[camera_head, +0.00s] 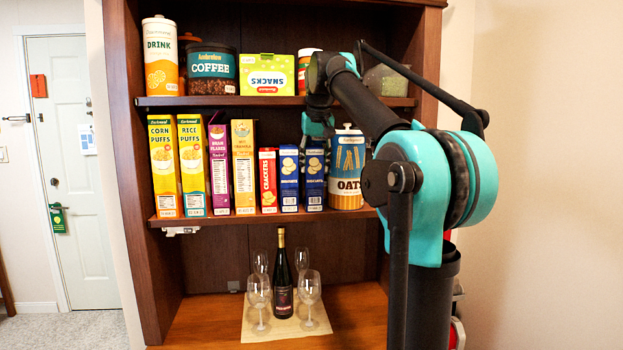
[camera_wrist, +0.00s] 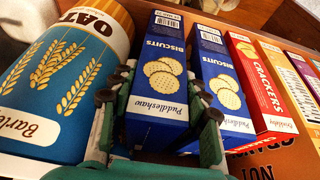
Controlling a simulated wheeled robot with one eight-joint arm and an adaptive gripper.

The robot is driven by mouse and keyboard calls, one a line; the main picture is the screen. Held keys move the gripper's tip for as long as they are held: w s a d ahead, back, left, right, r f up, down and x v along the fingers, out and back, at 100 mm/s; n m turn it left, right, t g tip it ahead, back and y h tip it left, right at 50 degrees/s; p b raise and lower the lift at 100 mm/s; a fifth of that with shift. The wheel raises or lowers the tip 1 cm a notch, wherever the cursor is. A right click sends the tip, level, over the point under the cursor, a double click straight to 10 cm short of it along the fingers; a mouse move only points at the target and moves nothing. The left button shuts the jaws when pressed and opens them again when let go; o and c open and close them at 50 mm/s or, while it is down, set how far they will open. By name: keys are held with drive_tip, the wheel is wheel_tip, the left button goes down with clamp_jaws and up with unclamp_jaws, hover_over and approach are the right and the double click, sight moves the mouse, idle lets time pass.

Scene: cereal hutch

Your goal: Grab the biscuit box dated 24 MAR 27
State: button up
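Two blue biscuit boxes stand side by side on the middle shelf: a left one (camera_head: 289,180) and a right one (camera_head: 314,188), the right one beside the oats canister. In the wrist view the order is reversed, with the box beside the oats (camera_wrist: 160,85) at centre and the other (camera_wrist: 222,80) to its right. The fingers look slightly apart from the box.
The oats canister (camera_head: 346,185) stands close on one side, and the red crackers box (camera_head: 268,182) on the other. Cereal boxes (camera_head: 163,170) fill the shelf's left. The upper shelf (camera_head: 230,100) is close above. A bottle (camera_head: 282,280) and several glasses stand below.

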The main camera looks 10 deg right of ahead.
clamp_jaws()
drive_tip(key=shift+r, duration=0.1)
